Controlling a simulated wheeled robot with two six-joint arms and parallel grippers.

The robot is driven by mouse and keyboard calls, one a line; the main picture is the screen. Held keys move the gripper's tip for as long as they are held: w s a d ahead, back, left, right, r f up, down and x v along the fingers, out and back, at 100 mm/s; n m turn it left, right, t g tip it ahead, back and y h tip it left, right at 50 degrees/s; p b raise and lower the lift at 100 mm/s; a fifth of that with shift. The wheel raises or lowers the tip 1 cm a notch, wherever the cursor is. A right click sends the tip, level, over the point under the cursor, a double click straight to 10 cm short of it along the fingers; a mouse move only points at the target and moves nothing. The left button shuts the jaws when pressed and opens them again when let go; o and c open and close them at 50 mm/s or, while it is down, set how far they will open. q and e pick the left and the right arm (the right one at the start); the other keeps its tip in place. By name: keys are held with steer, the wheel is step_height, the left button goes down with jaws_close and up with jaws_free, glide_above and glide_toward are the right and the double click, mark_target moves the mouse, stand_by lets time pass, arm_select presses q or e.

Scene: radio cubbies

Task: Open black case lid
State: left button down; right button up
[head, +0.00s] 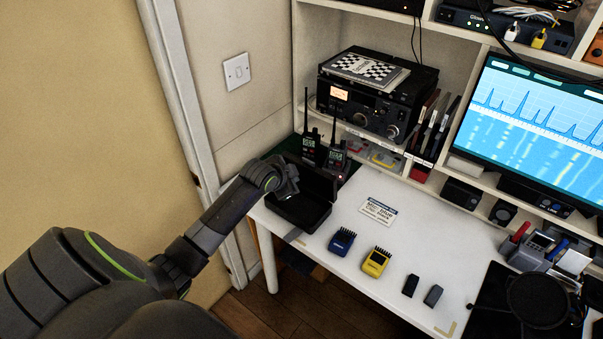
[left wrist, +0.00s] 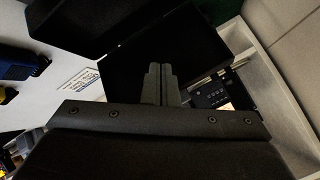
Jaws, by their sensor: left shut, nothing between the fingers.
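The black case (head: 299,214) sits at the left end of the white desk, with its dark tray facing up. Its lid (head: 318,181) stands raised along the back side of the case. My left gripper (head: 291,190) is over the left part of the case, close to the lid; its fingertips are hard to make out there. In the left wrist view my left gripper (left wrist: 160,82) is shut and empty, its fingers in front of a broad black panel (left wrist: 190,50) that looks like the lid. Whether they touch it cannot be told. My right gripper is not in view.
Two handheld radios (head: 337,154) with antennas stand behind the case. A blue device (head: 342,241), a yellow device (head: 376,262) and a paper label (head: 378,210) lie to its right. The wall and door frame (head: 190,110) are close on the left.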

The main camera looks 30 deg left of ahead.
arm_select(q)
steer(key=s+f+m+t+b, duration=0.3)
steer(key=s+m+t, duration=0.1)
steer(key=m+t+h+b, duration=0.2)
steer(key=m+t+b, duration=0.2)
steer(key=m+t, duration=0.25)
glide_toward(307, 161)
steer(key=shift+m, duration=0.35)
steer(key=w, duration=0.3)
steer(key=w+r, duration=0.1)
steer(key=w, duration=0.1)
steer(key=shift+d, duration=0.25)
steer(key=shift+w+p, duration=0.4)
steer(key=shift+w, duration=0.5)
steer(key=shift+w+d+r+b, duration=0.1)
steer(key=shift+w+r+b, duration=0.1)
steer(key=shift+w, duration=0.6)
steer(key=shift+w+d+r+b, duration=0.1)
steer(key=shift+w+r+b, duration=0.1)
steer(key=shift+w, duration=0.6)
steer(key=shift+s, duration=0.1)
